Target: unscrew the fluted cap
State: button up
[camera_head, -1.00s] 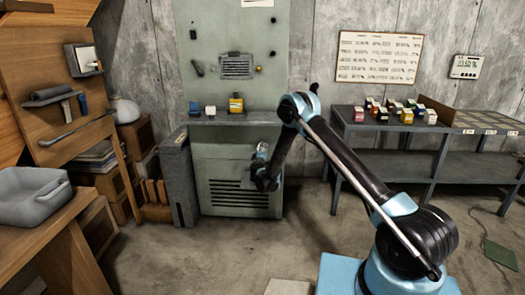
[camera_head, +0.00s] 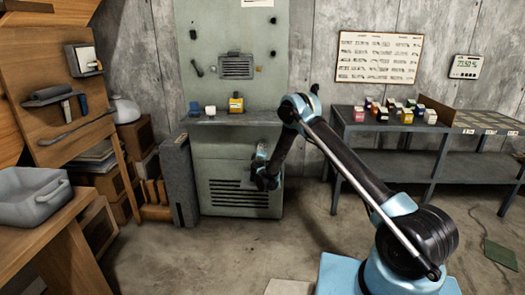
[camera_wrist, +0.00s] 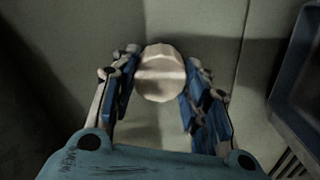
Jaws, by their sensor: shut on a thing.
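The fluted cap (camera_wrist: 160,73) is a pale, round knob with a faceted edge in the wrist view, set in front of a grey-green panel. My gripper (camera_wrist: 160,92) has its blue-padded fingers on the left and right sides of the cap and is shut on it. In the head view my gripper (camera_head: 262,172) is at the front of the grey-green cabinet (camera_head: 232,166), below its ledge. The cap cannot be made out there, as my gripper and arm cover that spot.
A ledge (camera_head: 215,120) with a yellow bottle (camera_head: 236,103) and small items juts out above my gripper. A dark grey upright box (camera_head: 178,180) stands left of the cabinet. A shelf table (camera_head: 400,160) stands right.

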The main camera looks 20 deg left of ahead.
jog(key=n, duration=0.4)
dwell(0.3)
jog(key=shift+n, duration=2.5)
jog(key=shift+n, duration=2.5)
